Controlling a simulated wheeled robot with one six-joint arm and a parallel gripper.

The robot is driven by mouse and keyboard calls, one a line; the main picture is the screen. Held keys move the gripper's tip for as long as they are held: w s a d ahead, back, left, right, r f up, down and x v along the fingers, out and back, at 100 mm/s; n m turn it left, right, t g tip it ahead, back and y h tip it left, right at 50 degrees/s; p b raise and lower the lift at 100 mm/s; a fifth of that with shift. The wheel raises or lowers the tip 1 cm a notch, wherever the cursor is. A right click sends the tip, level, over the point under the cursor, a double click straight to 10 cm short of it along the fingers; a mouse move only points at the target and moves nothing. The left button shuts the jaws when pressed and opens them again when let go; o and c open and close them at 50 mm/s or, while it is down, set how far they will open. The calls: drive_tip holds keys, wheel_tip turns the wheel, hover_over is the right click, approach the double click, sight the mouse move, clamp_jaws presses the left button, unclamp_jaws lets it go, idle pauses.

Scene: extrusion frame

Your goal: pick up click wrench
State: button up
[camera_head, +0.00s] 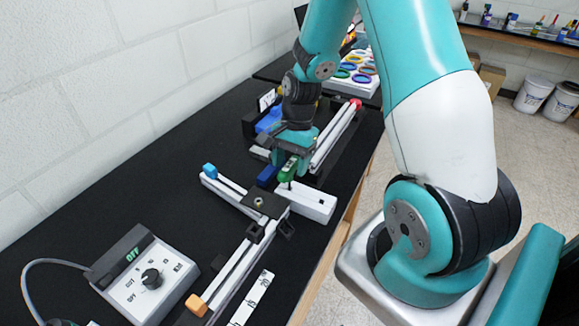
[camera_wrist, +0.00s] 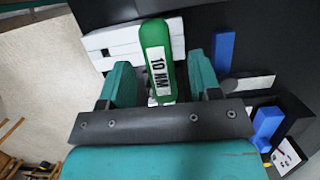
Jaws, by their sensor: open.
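The click wrench shows a green handle with a white label reading "10 NM" in the wrist view (camera_wrist: 156,50). It also shows in the head view (camera_head: 288,170), just below my gripper (camera_head: 293,150), by a white block. In the wrist view my gripper (camera_wrist: 161,82) is open, one teal finger on each side of the handle with gaps to both. The lower part of the wrench is hidden behind the gripper body.
A white block (camera_head: 312,204) lies beside the wrench, and a blue piece (camera_head: 267,176) is close on its left. Pale extrusion rails (camera_head: 232,272) with coloured end caps run along the black table. A control box reading "OFF" (camera_head: 140,277) stands at front left.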

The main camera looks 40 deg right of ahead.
drive_tip(key=shift+x, duration=1.45)
drive_tip(key=c, duration=1)
drive_tip(key=shift+r, duration=0.1)
wheel_tip(320, 180, up, 20)
drive_tip(key=b, duration=0.1)
drive_tip(key=shift+b, duration=0.35)
